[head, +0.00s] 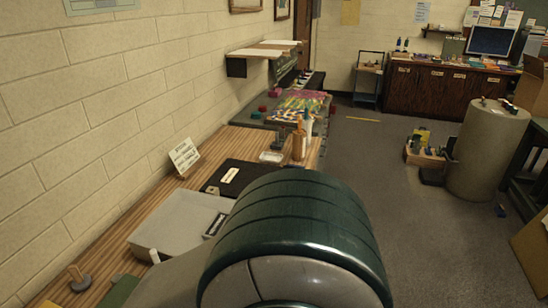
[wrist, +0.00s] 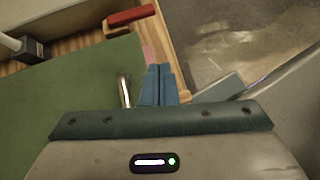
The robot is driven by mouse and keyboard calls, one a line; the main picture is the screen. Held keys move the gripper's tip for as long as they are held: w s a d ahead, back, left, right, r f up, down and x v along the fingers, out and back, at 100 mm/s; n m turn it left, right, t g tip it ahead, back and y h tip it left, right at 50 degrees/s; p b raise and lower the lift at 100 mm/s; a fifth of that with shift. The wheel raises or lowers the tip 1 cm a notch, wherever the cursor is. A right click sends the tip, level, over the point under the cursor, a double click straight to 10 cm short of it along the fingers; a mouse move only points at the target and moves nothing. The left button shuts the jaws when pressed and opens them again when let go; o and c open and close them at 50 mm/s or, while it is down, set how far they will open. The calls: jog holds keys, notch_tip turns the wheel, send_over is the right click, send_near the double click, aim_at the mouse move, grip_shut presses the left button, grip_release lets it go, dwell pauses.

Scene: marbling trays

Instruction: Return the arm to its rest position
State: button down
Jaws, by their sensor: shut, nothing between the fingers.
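My gripper (wrist: 159,82) shows in the wrist view, its two blue fingers shut together with nothing between them. It is over the edge of a green mat (wrist: 75,95), near the wooden bench edge. A small metal cylinder (wrist: 124,90) is just left of the fingers. In the head view my own dark green and grey arm link fills the lower middle and hides part of the bench; my gripper is not visible there.
The wooden bench (head: 90,262) along the wall holds a grey tray (head: 165,226), a black board (head: 232,170) and a sign (head: 184,155). A red block (wrist: 131,15) lies near the bench edge. Open floor (head: 400,215) is to the right, with a grey drum (head: 485,150) beyond.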

jog(key=w+d+r+m+g+h, duration=0.1)
jog(key=w+d+r+m+g, duration=0.25)
jog(key=w+d+m, duration=0.4)
jog(key=s+d+r+m+y, duration=0.1)
jog(key=d+r+m, duration=0.3)
jog(key=d+m, duration=0.7)
jog(key=s+d+r+m+g+y, duration=0.1)
jog(key=d+r+m+y, duration=0.3)
jog(key=d+m, duration=0.8)
jog(key=shift+r, duration=0.35)
jog(key=shift+a, duration=0.15)
